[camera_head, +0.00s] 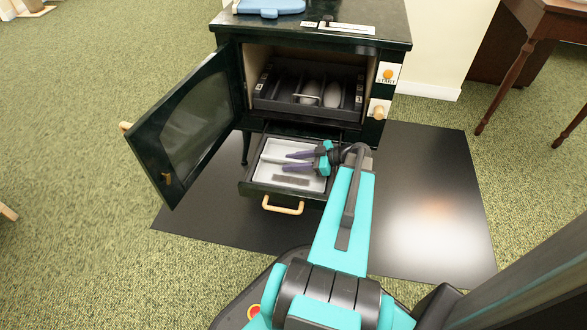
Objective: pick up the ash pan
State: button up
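The ash pan (270,172) is a shallow light grey tray. It sits inside the pulled-out lower drawer (252,188) of the dark green stove (226,110). My gripper (286,161) reaches in from the right, over the pan. Its two purple fingers point left and stand apart, with pale pan surface showing between them. I cannot tell whether the fingers touch the pan. The fingers and my wrist hide part of the pan's middle and right side.
The stove's glass door (190,118) stands open at the left. A dark rack (265,100) with grey rounded pieces is in the firebox above. A wooden handle (283,208) is on the drawer front. A black floor mat (430,180) lies below. A wooden table (525,50) stands at right.

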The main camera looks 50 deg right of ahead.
aim_at(293, 160)
dwell(0.3)
grip_shut()
jog(key=shift+r, duration=0.15)
notch_tip(293, 160, up, 10)
jog(key=p, duration=0.3)
dwell(0.4)
dwell(0.5)
